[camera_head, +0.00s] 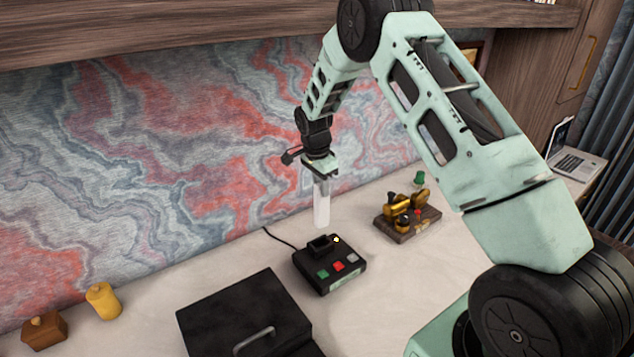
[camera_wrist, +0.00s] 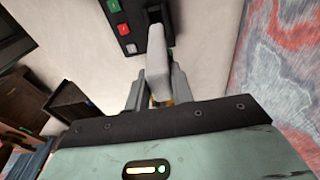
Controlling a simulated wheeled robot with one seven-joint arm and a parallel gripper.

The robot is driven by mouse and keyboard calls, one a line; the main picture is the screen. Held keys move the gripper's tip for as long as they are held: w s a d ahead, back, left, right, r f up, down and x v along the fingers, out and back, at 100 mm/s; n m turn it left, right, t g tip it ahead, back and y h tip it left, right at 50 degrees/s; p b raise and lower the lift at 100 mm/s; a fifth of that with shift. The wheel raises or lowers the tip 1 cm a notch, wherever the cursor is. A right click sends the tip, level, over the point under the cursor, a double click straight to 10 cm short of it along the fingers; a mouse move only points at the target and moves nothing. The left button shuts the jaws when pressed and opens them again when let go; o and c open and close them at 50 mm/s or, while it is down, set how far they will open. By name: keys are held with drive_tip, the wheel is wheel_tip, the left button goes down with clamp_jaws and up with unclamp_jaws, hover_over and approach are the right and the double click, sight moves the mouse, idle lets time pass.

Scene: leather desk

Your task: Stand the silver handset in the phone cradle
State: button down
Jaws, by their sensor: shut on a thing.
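The silver handset (camera_head: 321,207) hangs upright below my gripper (camera_head: 320,176) in the head view. My gripper is shut on its upper end. The phone cradle (camera_head: 325,243) is a dark slot on top of a black base with green, red and grey buttons (camera_head: 338,266). The handset appears above and behind the cradle in the head view; the exact gap between them is hard to tell. In the wrist view the handset (camera_wrist: 158,55) extends from between the fingers of my gripper (camera_wrist: 155,88) toward the black base (camera_wrist: 128,22), covering part of it.
A black box with a handle (camera_head: 245,318) stands in front of the base. A brass device on a wooden block (camera_head: 408,220) is to the right. A yellow container (camera_head: 103,301) and a brown block (camera_head: 44,331) are at the left. A patterned wall (camera_head: 150,160) rises behind the desk.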

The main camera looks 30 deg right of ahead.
sight(320, 212)
drive_tip(key=shift+a, duration=0.1)
idle(0.3)
drive_tip(key=shift+f, duration=0.15)
drive_tip(key=shift+f+b, duration=2)
drive_tip(key=shift+f, duration=0.75)
drive_tip(key=shift+f+b, duration=1.4)
drive_tip(key=shift+f, duration=0.6)
drive_tip(key=c, duration=1.1)
unclamp_jaws()
drive_tip(key=r+b, duration=0.1)
drive_tip(key=r, duration=0.4)
drive_tip(key=a+r+b, duration=0.1)
drive_tip(key=r, duration=0.5)
drive_tip(key=a+r+b, duration=0.1)
drive_tip(key=r, duration=0.5)
drive_tip(key=shift+s+a+r+b, duration=0.1)
drive_tip(key=shift+r+b, duration=0.05)
drive_tip(key=shift+b, duration=0.2)
